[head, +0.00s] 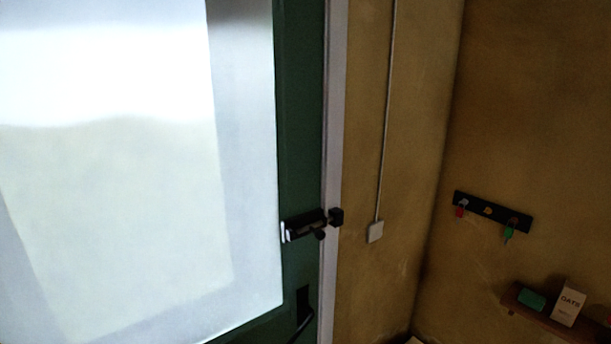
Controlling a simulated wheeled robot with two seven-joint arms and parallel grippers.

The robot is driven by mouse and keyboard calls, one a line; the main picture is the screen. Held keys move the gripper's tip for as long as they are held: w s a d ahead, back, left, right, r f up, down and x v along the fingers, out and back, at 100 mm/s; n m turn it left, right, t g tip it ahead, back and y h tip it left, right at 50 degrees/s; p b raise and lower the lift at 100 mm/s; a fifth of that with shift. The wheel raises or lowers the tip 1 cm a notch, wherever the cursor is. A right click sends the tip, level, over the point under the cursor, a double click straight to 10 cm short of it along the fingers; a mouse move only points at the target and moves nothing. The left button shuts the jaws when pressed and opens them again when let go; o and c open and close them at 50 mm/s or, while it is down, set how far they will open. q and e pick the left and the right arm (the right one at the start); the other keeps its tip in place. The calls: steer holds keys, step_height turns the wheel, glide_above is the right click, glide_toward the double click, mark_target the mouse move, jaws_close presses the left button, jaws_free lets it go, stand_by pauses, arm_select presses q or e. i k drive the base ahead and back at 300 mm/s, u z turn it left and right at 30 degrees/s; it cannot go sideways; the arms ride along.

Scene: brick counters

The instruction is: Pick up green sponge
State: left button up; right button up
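A small green block that looks like the green sponge (531,299) lies on a brown wall shelf (545,319) at the lower right of the head view. It sits near the shelf's left end, just left of a white carton. Neither of my grippers shows in this view.
The white carton (569,304) reads "OATS". Above the shelf hangs a dark key rack (491,211) with red and green key tags. A green door (301,120) with a bright glass pane (130,170) and a black latch (305,225) fills the left. A white switch (375,232) is on the wall.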

mark_target(536, 300)
steer(key=z, duration=1.55)
